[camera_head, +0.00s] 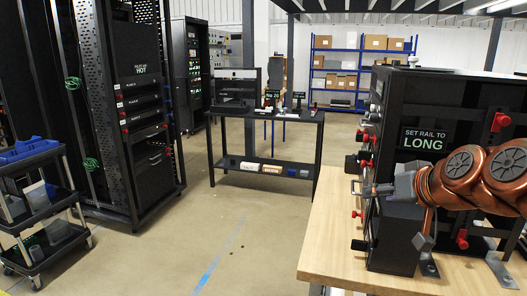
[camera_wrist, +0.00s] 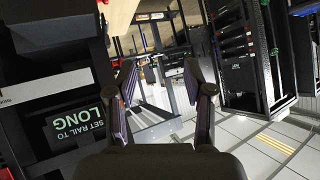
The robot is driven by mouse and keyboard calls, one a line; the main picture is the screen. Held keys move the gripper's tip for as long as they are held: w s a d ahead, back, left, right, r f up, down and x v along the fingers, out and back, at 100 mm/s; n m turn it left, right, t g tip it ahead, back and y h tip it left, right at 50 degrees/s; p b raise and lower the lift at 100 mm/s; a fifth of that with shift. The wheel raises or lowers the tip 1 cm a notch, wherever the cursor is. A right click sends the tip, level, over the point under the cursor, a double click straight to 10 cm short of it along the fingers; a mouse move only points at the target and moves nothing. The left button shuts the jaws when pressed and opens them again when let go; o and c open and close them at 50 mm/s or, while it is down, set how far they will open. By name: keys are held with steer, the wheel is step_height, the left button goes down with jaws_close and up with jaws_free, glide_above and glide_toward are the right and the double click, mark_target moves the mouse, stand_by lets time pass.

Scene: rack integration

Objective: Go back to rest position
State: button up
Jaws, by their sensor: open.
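My gripper (camera_wrist: 165,90) is open and empty in the wrist view, its two dark fingers apart with floor and racks seen between them. In the head view my copper-coloured arm reaches in from the right edge, and my gripper (camera_head: 372,188) is in front of a black unit (camera_head: 455,100) on the wooden bench. That unit has red knobs and a sign (camera_head: 424,140) reading "SET RAIL TO LONG". The sign also shows upside down at the left of the wrist view (camera_wrist: 80,120). In the head view I cannot tell whether my gripper touches the unit.
The wooden bench (camera_head: 335,225) fills the lower right. A tall black rack (camera_head: 140,95) and a cart with a blue tray (camera_head: 25,150) stand at the left. A black table (camera_head: 265,115) stands in the middle, blue shelves (camera_head: 360,55) behind. The floor (camera_head: 200,230) between is clear.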

steer(key=s+a+f+n+g+p, duration=0.1)
steer(key=s+a+f+g, duration=0.3)
steer(key=s+a+f, duration=0.25)
steer(key=s+a+f+g+p, duration=0.1)
steer(key=s+a+f+g, duration=0.1)
steer(key=s+f, duration=0.3)
steer(key=s+a+f+g+h+p, duration=0.1)
steer(key=s+f+g, duration=0.3)
steer(key=s, duration=0.6)
steer(key=shift+s+a+f, duration=0.35)
steer(key=shift+a+f, duration=0.15)
steer(key=shift+a, duration=0.1)
steer(key=s+g, duration=0.1)
steer(key=s, duration=0.1)
steer(key=s+d+f+g+h, duration=0.1)
steer(key=s, duration=0.2)
steer(key=s+f, duration=0.1)
steer(key=s, duration=0.2)
steer(key=shift+s+d+f+m+g+h+p, duration=0.1)
steer(key=shift+d+f+m+g+h+p, duration=0.05)
steer(key=shift+d+m+g+h+p, duration=0.2)
steer(key=shift+c, duration=0.2)
